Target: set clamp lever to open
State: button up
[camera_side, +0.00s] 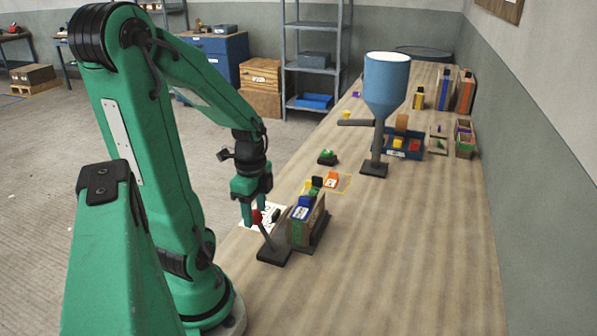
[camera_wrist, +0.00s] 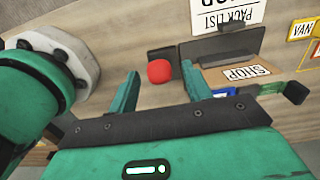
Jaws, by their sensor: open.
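The clamp lever is a dark stick with a red knob (camera_side: 257,217) on a black base (camera_side: 274,256), near the front of the bench. The stick leans up and to the left from its base in the side view. My gripper (camera_side: 256,212) is open above the base, with its fingers pointing down close to the knob. In the wrist view the red knob (camera_wrist: 159,71) shows between my two spread fingertips (camera_wrist: 157,82), with a gap on each side. The stick below the knob is mostly hidden there. I cannot tell whether a finger touches the knob.
A cardboard box with a blue block (camera_side: 301,211) stands just right of the lever. A white printed sheet (camera_side: 250,226) lies behind it. Orange (camera_side: 332,179) and green (camera_side: 327,157) items and a blue funnel on a stand (camera_side: 387,85) are farther back. The right front bench is clear.

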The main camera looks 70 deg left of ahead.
jog(key=shift+f, duration=0.3)
grip_shut()
jog(key=shift+w+d+r, duration=0.1)
jog(key=shift+w, duration=0.05)
jog(key=shift+w+d+r, duration=0.3)
jog(key=shift+w+d, duration=0.4)
jog(key=shift+d, duration=0.05)
jog(key=w+d+f, duration=0.1)
jog(key=w+d, duration=0.5)
jog(key=shift+w+d+f, duration=0.2)
jog(key=shift+f, duration=0.2)
dwell(0.3)
